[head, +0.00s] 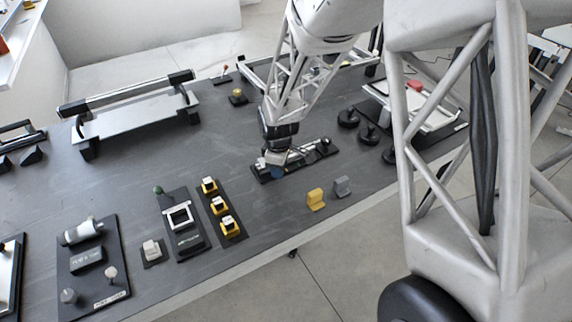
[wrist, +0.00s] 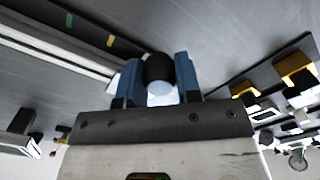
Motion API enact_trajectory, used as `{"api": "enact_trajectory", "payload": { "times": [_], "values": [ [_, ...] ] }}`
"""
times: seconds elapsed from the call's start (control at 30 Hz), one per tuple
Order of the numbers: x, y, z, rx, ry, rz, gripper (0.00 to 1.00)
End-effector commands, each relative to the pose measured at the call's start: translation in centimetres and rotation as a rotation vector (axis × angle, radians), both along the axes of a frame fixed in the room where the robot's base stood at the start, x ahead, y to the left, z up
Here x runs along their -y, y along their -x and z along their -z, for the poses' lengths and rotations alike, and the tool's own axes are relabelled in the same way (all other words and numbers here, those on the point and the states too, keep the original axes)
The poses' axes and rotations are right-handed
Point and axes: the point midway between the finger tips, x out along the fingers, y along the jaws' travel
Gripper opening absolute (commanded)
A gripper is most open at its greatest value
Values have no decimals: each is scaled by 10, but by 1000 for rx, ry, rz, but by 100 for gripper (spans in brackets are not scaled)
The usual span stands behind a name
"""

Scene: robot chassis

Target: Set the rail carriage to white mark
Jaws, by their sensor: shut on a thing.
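My gripper (head: 277,170) is low over a small dark base plate (head: 326,149) near the middle of the bench in the head view. In the wrist view my gripper's blue fingers (wrist: 160,82) are closed on both sides of a black round knob (wrist: 159,66) with a pale end. I take the knob to be the rail carriage's handle; the carriage body is hidden. In the wrist view a pale rail (wrist: 60,45) runs at upper left, beside a dark strip with a green mark (wrist: 69,20) and an orange mark (wrist: 110,41). I cannot make out the white mark.
A yellow block (head: 315,199) and a grey block (head: 342,186) stand near the bench's front edge. Yellow-based switches (head: 219,206) are to the left. Black round knobs (head: 348,118) stand to the right. A long-handled bar fixture (head: 135,115) is at back left.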

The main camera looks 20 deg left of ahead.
Motion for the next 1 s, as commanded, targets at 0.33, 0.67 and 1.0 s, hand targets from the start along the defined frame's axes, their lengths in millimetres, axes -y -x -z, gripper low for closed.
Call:
{"api": "enact_trajectory", "payload": {
  "times": [0.33,0.67,1.0],
  "values": [
    [0,1,0,0,0,0,41],
    [0,1,0,0,0,1,57],
    [0,0,-12,1,-1,0,57]
  ]
}}
